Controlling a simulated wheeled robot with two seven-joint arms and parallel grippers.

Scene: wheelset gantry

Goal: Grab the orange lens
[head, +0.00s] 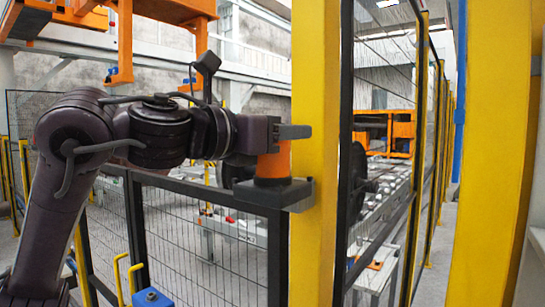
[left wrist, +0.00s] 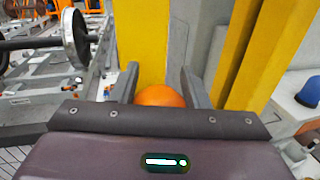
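The orange lens (head: 273,162) stands upright on a dark flat base beside a yellow post. My left gripper (head: 292,131) reaches it from the left, and a grey finger crosses over its upper part in the head view. In the left wrist view, the rounded top of the lens (left wrist: 161,96) shows between the two grey fingers (left wrist: 163,80), close to both. I cannot tell whether the fingers touch it. The lower part of the lens is hidden in the left wrist view. My right gripper is not in view.
The yellow post (head: 315,80) stands right behind the lens. Dark mesh fencing (head: 205,235) runs below my left arm. A blue lens (left wrist: 309,93) is at the right in the left wrist view. A wheelset (left wrist: 75,38) stands beyond the fence at the left.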

